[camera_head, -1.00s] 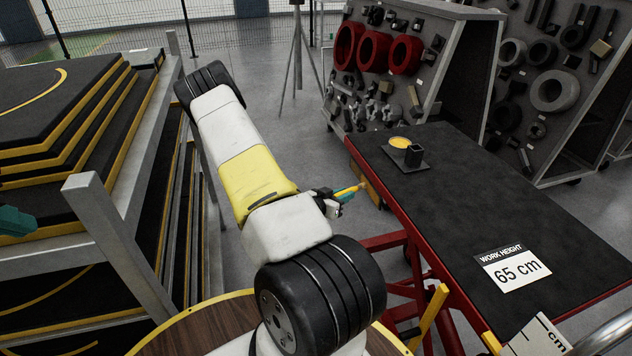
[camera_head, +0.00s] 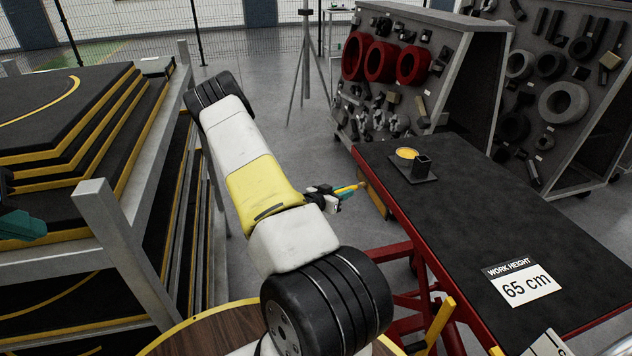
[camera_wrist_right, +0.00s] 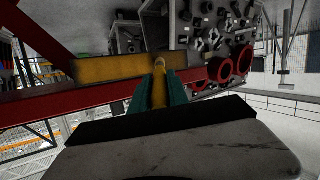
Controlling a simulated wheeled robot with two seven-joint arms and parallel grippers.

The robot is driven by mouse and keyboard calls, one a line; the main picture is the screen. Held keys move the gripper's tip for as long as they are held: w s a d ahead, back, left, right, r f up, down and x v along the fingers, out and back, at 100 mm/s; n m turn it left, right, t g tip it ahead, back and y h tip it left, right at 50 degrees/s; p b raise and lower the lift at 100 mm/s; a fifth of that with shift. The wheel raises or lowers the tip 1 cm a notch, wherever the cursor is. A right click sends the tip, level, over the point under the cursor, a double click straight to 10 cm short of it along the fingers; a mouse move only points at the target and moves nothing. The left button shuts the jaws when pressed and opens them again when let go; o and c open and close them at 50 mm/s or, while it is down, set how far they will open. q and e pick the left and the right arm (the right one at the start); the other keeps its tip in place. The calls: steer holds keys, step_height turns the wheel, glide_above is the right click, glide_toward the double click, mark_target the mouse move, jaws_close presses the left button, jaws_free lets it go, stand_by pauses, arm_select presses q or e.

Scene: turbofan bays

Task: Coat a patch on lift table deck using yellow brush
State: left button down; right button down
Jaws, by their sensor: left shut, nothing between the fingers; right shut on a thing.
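The lift table deck (camera_head: 480,225) is a black top with a red edge, at the right of the head view. My right gripper (camera_head: 335,194) is shut on the yellow brush (camera_head: 352,188), beside the table's near left edge. In the right wrist view the brush (camera_wrist_right: 159,85) stands between the teal fingers (camera_wrist_right: 159,92), its tip pointing away from the gripper. A dish of yellow coating (camera_head: 406,153) sits on a dark tray (camera_head: 415,172) at the far end of the deck. My left gripper (camera_head: 20,224) is only partly in view at the left edge; its teal part shows.
A sign reading 65 cm (camera_head: 522,281) lies on the deck's near part. A small black cup (camera_head: 422,163) stands on the tray. Stacked black and yellow platforms (camera_head: 70,130) fill the left. Tool racks (camera_head: 425,40) stand behind the table. The deck's middle is clear.

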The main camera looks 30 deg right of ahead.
steer(key=w+d, duration=0.2)
steer(key=w, duration=0.5)
steer(key=shift+w+d, duration=0.2)
steer(key=shift+w, duration=0.2)
stand_by(0.3)
steer(key=shift+a, duration=0.1)
steer(key=shift+w+a, duration=0.3)
steer(key=shift+a, duration=0.6)
steer(key=shift+w+a, duration=0.35)
steer(key=shift+a, duration=0.6)
steer(key=shift+w+a, duration=0.3)
steer(key=shift+a, duration=0.6)
steer(key=shift+w+a, duration=0.25)
steer(key=shift+a, duration=0.5)
steer(key=shift+w+a, duration=0.2)
steer(key=shift+a, duration=0.5)
